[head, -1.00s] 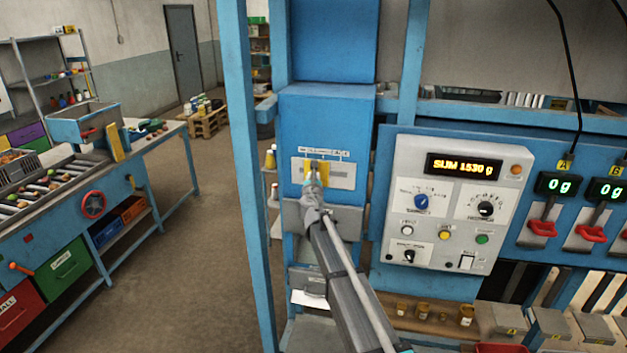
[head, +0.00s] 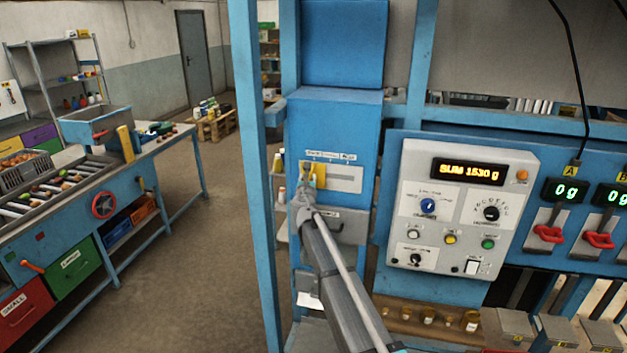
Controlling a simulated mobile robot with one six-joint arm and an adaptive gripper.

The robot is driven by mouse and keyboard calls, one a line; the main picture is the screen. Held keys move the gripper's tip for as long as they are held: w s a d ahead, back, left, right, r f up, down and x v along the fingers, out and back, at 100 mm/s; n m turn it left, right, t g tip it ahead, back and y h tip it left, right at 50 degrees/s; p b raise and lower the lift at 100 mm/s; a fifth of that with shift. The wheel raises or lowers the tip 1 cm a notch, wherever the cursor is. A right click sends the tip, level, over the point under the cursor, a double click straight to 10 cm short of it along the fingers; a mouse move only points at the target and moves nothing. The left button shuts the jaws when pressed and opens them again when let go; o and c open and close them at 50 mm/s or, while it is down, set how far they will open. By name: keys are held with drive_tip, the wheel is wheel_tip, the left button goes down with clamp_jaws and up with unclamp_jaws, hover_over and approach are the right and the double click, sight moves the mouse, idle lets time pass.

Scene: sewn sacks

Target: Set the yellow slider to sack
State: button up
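The yellow slider (head: 319,174) sits in a pale horizontal slot plate (head: 345,179) on the front of a blue cabinet (head: 335,122). It is at the left end of the slot. A label strip with small marks runs above the slot, too small to read. My gripper (head: 306,175) is at the slider's left part, with my arm reaching up from below. The fingertips overlap the slider in the picture. I cannot tell whether they grip it or only touch it.
A grey control panel (head: 463,212) with knobs, buttons and a display reading SUM 1530 g stands right of the cabinet. A blue upright post (head: 253,140) stands close on the left. Red levers (head: 548,233) are at the right.

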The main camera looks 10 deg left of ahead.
drive_tip(key=shift+o, duration=0.4)
drive_tip(key=shift+d, duration=0.15)
drive_tip(key=shift+s, duration=0.15)
drive_tip(key=v, duration=1.1)
drive_tip(key=shift+s, duration=0.35)
drive_tip(key=shift+d+f, duration=0.1)
